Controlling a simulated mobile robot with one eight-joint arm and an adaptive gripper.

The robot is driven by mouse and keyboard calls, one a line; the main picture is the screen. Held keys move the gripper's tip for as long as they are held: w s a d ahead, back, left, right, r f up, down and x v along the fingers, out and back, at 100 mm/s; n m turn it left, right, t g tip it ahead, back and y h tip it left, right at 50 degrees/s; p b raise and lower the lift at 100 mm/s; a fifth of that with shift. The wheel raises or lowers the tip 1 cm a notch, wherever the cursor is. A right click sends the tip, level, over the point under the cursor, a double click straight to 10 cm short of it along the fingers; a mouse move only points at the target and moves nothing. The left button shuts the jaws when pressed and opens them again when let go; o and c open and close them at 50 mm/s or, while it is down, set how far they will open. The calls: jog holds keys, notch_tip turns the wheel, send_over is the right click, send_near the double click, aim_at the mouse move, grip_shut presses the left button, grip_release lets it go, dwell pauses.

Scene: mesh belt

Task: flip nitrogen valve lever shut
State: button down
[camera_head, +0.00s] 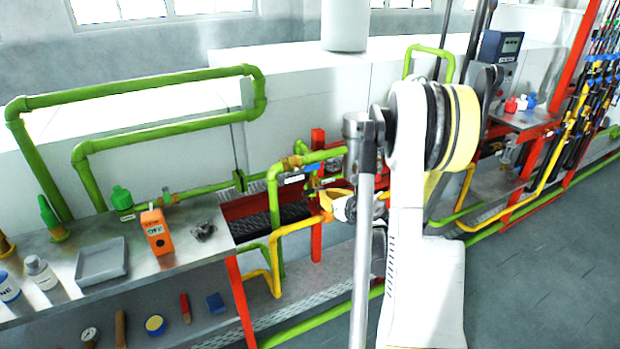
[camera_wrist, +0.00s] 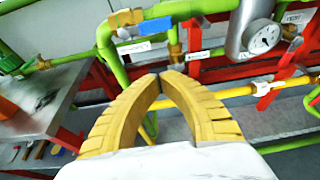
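A blue lever (camera_wrist: 147,27) sits on a brass valve (camera_wrist: 124,20) in a green pipe in the wrist view. It lies roughly along the pipe, and it shows small in the head view (camera_head: 293,178). I cannot read the label (camera_wrist: 143,45) below it, so I cannot tell whether this is the nitrogen valve. My gripper (camera_wrist: 161,77) has two curved yellow fingers with tips almost together and nothing between them. It is apart from the lever, which appears beyond and above the fingertips. In the head view my arm hides part of the piping.
A gauge (camera_wrist: 263,37) and a yellow pipe (camera_wrist: 240,90) with a pale valve handle are at the right. Red frame posts stand around the pipes. A metal bench (camera_head: 75,250) holds an orange box (camera_head: 156,231) and a grey tray (camera_head: 102,262). Floor at right is clear.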

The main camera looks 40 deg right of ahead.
aim_at(308, 169)
jog(key=b+x, duration=0.3)
jog(key=x, duration=0.7)
notch_tip(308, 169, up, 4)
jog(key=shift+a+b, duration=0.1)
jog(key=shift+b, duration=0.25)
jog(key=shift+w, duration=0.1)
jog(key=shift+r+n, duration=0.15)
jog(key=shift+n, duration=0.25)
